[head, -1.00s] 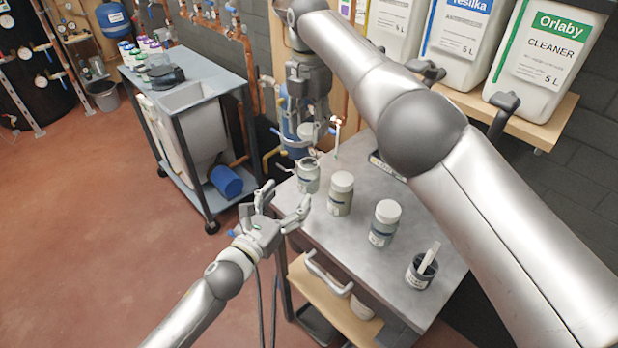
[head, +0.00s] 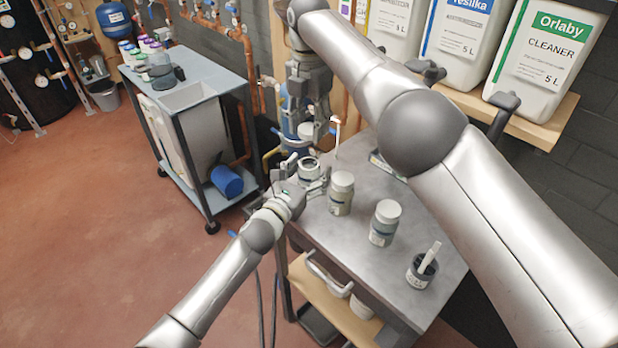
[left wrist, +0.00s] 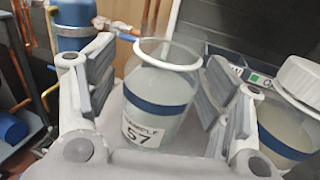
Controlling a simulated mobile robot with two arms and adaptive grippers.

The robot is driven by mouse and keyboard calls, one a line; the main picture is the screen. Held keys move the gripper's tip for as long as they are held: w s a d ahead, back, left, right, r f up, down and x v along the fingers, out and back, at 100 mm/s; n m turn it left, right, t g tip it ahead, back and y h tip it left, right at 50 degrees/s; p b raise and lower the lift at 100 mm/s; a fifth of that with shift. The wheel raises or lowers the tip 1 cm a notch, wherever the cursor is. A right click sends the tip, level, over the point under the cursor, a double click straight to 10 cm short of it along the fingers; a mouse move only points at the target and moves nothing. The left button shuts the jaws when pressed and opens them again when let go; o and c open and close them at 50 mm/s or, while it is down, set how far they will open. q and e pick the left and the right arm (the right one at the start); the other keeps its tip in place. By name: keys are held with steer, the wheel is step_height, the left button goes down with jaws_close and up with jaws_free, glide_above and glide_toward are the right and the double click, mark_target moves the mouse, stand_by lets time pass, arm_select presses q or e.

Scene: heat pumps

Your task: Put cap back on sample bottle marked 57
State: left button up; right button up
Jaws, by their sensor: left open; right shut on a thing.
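The open sample bottle (head: 309,168) stands upright at the left end of the grey bench. In the left wrist view the bottle (left wrist: 158,112) shows a blue band, a label reading 57 and a bare rim. My left gripper (head: 304,176) is open, with its fingers (left wrist: 157,88) on either side of this bottle; a gap shows at the left finger. My right gripper (head: 307,117) points down above and slightly behind the bottle, shut on a whitish cap (head: 306,131). The cap is apart from the bottle, and part of it is hidden by the fingers.
Two capped bottles (head: 341,192) (head: 384,222) stand to the right on the bench (head: 350,250). A dark cup (head: 421,271) with a white strip stands near the front. Large jugs (head: 545,50) fill the shelf behind. A blue-grey cart (head: 195,85) stands at left.

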arm_select(q)
steer(key=c, duration=1.6)
steer(key=shift+o, duration=0.2)
arm_select(e)
steer(key=shift+f, duration=2.5)
steer(key=shift+f, duration=0.9)
arm_select(q)
jaws_close()
arm_select(e)
steer(key=shift+f, duration=0.55)
